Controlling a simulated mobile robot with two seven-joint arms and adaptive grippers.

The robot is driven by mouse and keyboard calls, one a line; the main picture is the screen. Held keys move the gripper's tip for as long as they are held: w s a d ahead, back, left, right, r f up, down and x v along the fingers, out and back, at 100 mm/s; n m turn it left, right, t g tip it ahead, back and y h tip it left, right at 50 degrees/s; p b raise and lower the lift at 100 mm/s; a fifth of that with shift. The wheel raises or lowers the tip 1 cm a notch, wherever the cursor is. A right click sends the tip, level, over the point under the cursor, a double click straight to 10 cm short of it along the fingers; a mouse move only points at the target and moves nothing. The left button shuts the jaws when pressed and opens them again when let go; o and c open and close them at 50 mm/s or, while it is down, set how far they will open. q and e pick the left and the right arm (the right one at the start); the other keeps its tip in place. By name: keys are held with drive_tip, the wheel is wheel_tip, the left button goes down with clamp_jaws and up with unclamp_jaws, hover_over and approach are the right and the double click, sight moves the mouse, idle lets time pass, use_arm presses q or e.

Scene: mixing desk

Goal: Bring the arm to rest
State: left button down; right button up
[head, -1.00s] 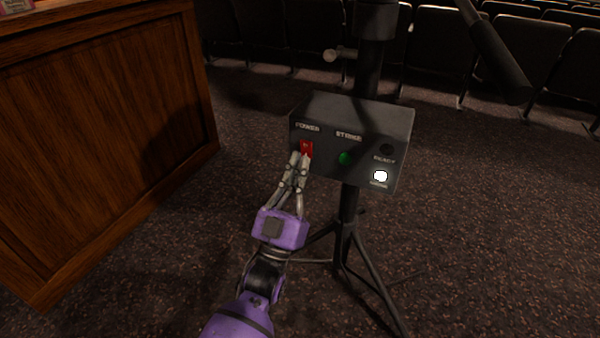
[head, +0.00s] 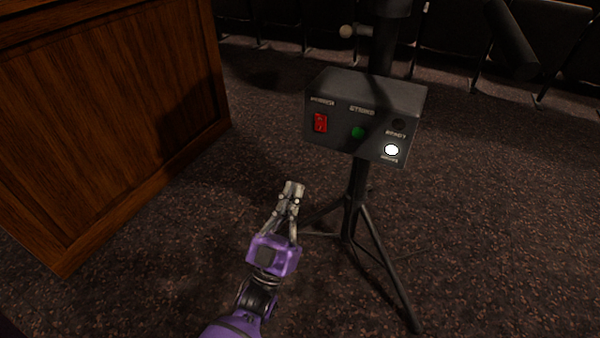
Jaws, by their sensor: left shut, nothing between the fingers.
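My left gripper (head: 291,187) is shut with its fingertips together and nothing between them. It is below and to the left of the dark control box (head: 340,147), apart from it. The box is fixed on a black stand. Its front has a red power switch (head: 320,123), a green button (head: 358,132), a dark round lamp (head: 399,124) and a white lit lamp (head: 391,150). My right gripper is not in view.
A wooden desk (head: 110,120) stands at the left. The stand's tripod legs (head: 385,270) spread on the carpet (head: 480,230) right of my arm. Rows of dark seats (head: 560,60) are at the back. Bare carpet lies between desk and stand.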

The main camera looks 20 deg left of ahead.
use_arm(q)
drive_tip(key=shift+s+f, duration=0.25)
drive_tip(key=shift+f, duration=0.1)
idle(0.3)
